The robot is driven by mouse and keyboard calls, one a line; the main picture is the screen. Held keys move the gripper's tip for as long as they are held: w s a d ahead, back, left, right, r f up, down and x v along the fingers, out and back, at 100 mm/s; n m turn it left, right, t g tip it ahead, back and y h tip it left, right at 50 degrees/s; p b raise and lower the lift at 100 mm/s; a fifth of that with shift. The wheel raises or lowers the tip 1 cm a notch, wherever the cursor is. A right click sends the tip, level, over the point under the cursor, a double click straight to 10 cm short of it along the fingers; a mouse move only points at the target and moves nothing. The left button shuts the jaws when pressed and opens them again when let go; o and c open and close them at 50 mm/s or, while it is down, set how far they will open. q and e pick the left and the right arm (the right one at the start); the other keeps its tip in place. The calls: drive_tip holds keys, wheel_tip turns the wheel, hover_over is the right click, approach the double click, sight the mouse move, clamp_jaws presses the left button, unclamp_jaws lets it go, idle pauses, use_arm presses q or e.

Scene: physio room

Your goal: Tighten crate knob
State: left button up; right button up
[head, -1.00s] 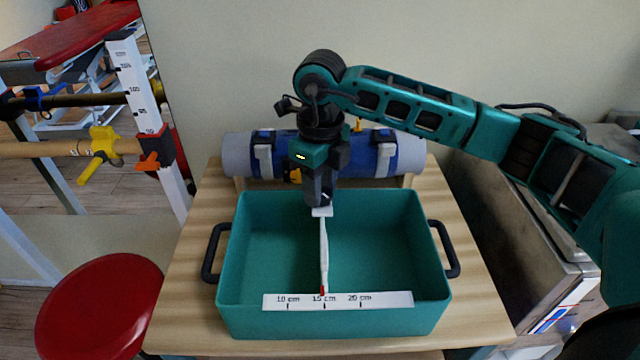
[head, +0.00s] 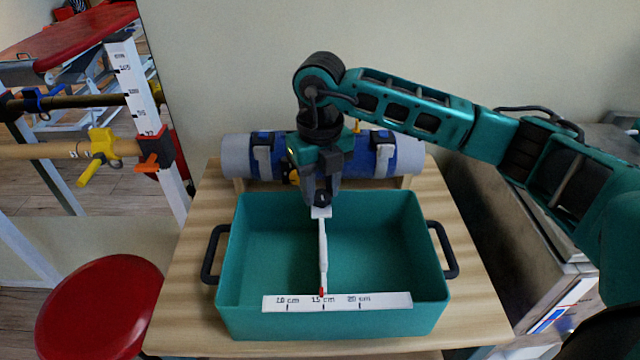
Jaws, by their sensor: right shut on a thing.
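The teal crate (head: 250,322) stands on the wooden table, with a white scale strip (head: 390,300) marked in cm along its front rim. A white pointer bar (head: 323,250) runs from back to front across the crate, and its red tip is near the 15 cm mark. My right gripper (head: 322,200) points down at the crate's back rim, at the rear end of the bar. It is shut on the small dark knob (head: 322,198) there, which its fingers mostly hide. My left gripper is not in view.
A grey and blue roll with straps (head: 225,155) lies behind the crate. The crate has dark side handles (head: 212,255). A red round stool (head: 95,310) and a rack with a white scale post (head: 135,85) stand at left. A metal cabinet (head: 500,220) is at right.

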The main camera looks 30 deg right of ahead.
sight(320, 193)
drive_tip(key=o, duration=1.1)
drive_tip(key=shift+c, duration=0.2)
wheel_tip(320, 193, up, 13)
drive_tip(key=shift+p, duration=0.3)
